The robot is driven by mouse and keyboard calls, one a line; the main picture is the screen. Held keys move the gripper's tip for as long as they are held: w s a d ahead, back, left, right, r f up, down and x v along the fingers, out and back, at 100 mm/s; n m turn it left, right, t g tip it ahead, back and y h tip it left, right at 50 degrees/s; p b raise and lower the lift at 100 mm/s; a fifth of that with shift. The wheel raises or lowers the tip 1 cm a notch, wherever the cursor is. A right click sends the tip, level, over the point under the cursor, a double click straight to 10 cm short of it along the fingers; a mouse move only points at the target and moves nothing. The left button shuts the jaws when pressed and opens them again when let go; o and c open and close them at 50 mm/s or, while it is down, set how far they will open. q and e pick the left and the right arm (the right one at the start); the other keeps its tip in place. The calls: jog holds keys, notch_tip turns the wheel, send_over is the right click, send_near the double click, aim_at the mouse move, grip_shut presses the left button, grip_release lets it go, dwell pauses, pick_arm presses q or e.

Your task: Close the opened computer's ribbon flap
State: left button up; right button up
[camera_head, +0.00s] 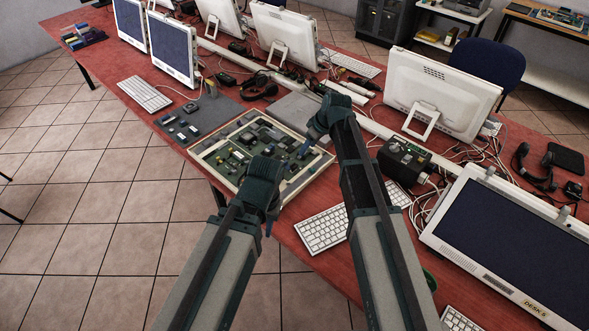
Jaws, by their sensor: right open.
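The opened computer is a shallow cream case (206,151) with a green circuit board (236,157) inside, lying near the table's front edge. My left gripper (264,166) is over the case's front part, and its wrist hides some of the board. Its fingers are too hidden to tell whether they are open or shut. My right gripper (312,133) is open over the case's right back side, with its fingers pointing down to the left. I cannot make out the ribbon flap or its position at this size, nor whether either gripper touches the board.
A grey mat (200,117) with small parts lies left of the case. A flat grey lid-like panel (293,107) lies behind it. A white keyboard (322,229), a black box with cables (404,160) and a monitor (515,245) stand to the right.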

aim_at(295, 167)
jog(key=b+x, duration=1.2)
jog(key=x, duration=0.2)
jog(key=shift+b, duration=0.4)
grip_shut()
